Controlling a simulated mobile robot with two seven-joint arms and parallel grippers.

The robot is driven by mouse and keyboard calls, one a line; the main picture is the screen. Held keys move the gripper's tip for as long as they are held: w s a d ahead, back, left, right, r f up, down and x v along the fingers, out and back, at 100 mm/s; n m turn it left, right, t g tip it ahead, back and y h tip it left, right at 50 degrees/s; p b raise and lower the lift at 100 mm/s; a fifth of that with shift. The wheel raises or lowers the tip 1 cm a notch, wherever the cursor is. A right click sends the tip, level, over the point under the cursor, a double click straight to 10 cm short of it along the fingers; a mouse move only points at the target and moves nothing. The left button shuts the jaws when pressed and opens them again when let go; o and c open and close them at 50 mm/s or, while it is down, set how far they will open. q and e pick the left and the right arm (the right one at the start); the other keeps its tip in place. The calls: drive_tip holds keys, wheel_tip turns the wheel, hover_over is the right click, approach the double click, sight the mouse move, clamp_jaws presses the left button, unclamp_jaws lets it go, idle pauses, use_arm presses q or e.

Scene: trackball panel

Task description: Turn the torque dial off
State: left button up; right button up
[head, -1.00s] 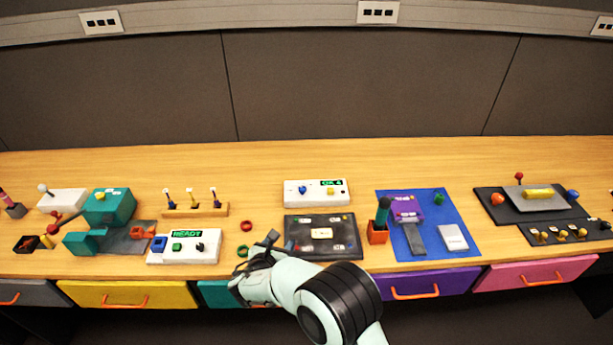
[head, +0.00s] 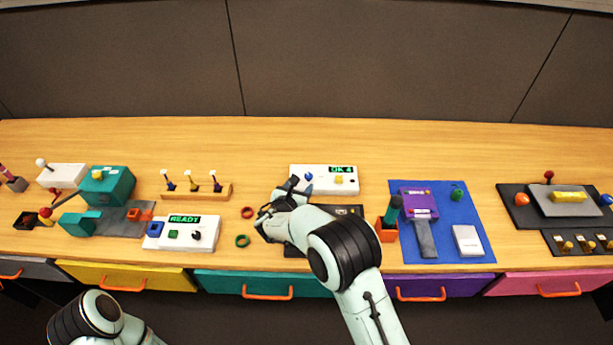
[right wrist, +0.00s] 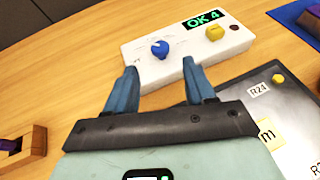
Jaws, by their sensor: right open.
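A white box with a blue dial (head: 308,176), a yellow knob (head: 339,180) and a green "OK 4" display (head: 341,169) stands behind the dark panel. In the right wrist view the blue dial (right wrist: 160,48) has a pale pointer mark; its label is too small to read. My right gripper (head: 298,187) is open and empty just in front of this box. In the right wrist view its two blue fingers (right wrist: 160,70) point at the dial, one on either side, apart from it. My left arm shows at bottom left; its gripper is out of view.
A dark panel (right wrist: 234,92) with a yellow knob lies beside the right gripper, partly hidden by my arm. A second white box (head: 207,239) with a black knob shows "READY". Red (head: 248,212) and green (head: 243,241) rings lie between. The table behind the boxes is clear.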

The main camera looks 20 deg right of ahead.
sight(310, 178)
drive_tip(key=p+x, duration=0.1)
drive_tip(key=x, duration=0.6)
drive_tip(key=shift+w, duration=0.1)
use_arm(q)
drive_tip(key=shift+w+r, duration=0.85)
drive_tip(key=shift+r, duration=0.25)
